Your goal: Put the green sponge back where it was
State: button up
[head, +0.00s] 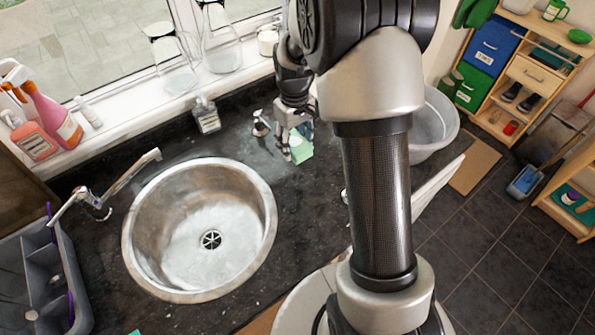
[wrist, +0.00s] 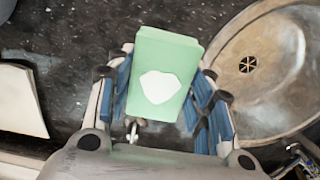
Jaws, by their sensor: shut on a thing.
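The green sponge (head: 301,149) is a light green block at the tip of my gripper (head: 286,138), above the dark counter to the right of the round sink. In the wrist view the sponge (wrist: 165,60) shows a white patch on its face and sits between the two blue-padded fingers of my gripper (wrist: 165,95). The fingers are shut on it. I cannot tell how far its lower side is from the counter. My arm hides part of the counter to its right.
The round metal sink (head: 262,225) and its tap (head: 120,185) lie to the left. A grey basin (head: 437,125) is at right. Spray bottles (head: 55,120) line the sill.

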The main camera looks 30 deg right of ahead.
aim_at(296, 176)
notch_tip(296, 176, down, 12)
jog(key=shift+f+b, duration=0.15)
jog(key=shift+b, duration=1)
jog(key=shift+f, duration=0.25)
jog(key=o, duration=1)
jog(key=shift+o, duration=0.2)
jog(key=shift+r, duration=0.1)
